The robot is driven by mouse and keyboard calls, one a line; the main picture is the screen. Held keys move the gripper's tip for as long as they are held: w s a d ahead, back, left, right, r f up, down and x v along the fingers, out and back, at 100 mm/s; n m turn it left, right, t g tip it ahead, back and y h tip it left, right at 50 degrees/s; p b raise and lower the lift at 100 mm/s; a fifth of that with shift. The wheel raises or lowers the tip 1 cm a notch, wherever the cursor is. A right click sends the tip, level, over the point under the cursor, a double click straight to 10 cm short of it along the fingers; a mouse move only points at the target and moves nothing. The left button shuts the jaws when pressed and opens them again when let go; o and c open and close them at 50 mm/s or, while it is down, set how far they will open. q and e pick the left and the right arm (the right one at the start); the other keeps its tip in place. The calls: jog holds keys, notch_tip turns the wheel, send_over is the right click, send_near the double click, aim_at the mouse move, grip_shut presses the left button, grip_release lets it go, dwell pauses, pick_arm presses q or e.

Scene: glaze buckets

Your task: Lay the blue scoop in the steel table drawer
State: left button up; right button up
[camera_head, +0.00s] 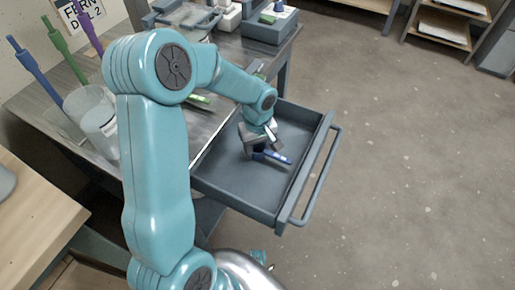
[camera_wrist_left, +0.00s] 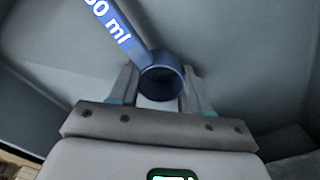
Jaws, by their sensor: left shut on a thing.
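The blue scoop (camera_head: 278,158) is in my left gripper (camera_head: 257,148), inside the open steel table drawer (camera_head: 236,184). In the left wrist view the scoop's round cup (camera_wrist_left: 161,82) sits between the two fingers, and its handle with white "ml" lettering points up and left. The gripper is shut on the cup. The handle points right in the head view, low over the drawer floor. I cannot tell whether the scoop touches the floor. The drawer is pulled out and otherwise looks empty.
The steel table (camera_head: 40,101) carries clear containers (camera_head: 98,125) with long blue, green and purple tools. A grey box (camera_head: 270,27) stands at its far end. The drawer's front handle (camera_head: 318,178) sticks out over open floor. A wooden table is at lower left.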

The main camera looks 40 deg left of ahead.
pick_arm(q)
jog(key=shift+r, duration=0.15)
jog(key=shift+f, duration=0.2)
jog(key=o, duration=1.1)
jog(key=shift+r, duration=0.1)
jog(key=shift+r, duration=0.3)
notch_tip(320, 180, up, 12)
jog(key=p, duration=0.3)
jog(key=shift+f, duration=0.2)
